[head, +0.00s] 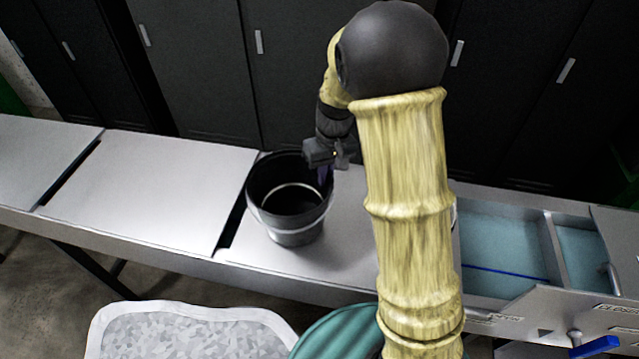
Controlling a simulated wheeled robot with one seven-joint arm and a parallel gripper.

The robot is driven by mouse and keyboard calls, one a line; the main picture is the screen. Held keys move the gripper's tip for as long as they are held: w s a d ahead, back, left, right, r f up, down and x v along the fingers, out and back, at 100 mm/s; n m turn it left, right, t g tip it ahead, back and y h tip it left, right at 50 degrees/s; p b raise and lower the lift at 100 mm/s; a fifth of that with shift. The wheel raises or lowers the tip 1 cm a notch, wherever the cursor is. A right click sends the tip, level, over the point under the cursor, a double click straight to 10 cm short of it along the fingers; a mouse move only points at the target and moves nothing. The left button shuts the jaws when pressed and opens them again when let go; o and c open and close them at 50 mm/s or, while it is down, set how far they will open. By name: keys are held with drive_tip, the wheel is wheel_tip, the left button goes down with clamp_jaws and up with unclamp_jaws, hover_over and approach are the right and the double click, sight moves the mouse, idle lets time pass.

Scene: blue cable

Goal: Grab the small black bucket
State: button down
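The small black bucket (296,236) stands upright on the grey metal counter (345,255), with a thin light handle hanging around its front. Its inside is dark and looks empty. My gripper (322,172) is at the bucket's right rear rim, reaching down from my arm. The fingers are small, dark and partly lost against the bucket, so I cannot tell whether they close on the rim or only stand beside it.
Dark lockers (205,65) stand behind the counter. A blue-floored sink basin (495,240) is to the right, with a blue-handled valve (596,346) in front. A pale speckled container (190,335) and a green round object (335,335) are in the foreground. The counter left of the bucket is clear.

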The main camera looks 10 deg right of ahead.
wheel_tip(320, 180, up, 9)
drive_tip(key=shift+f+b, duration=0.2)
drive_tip(key=shift+b, duration=0.8)
drive_tip(key=shift+f, duration=0.15)
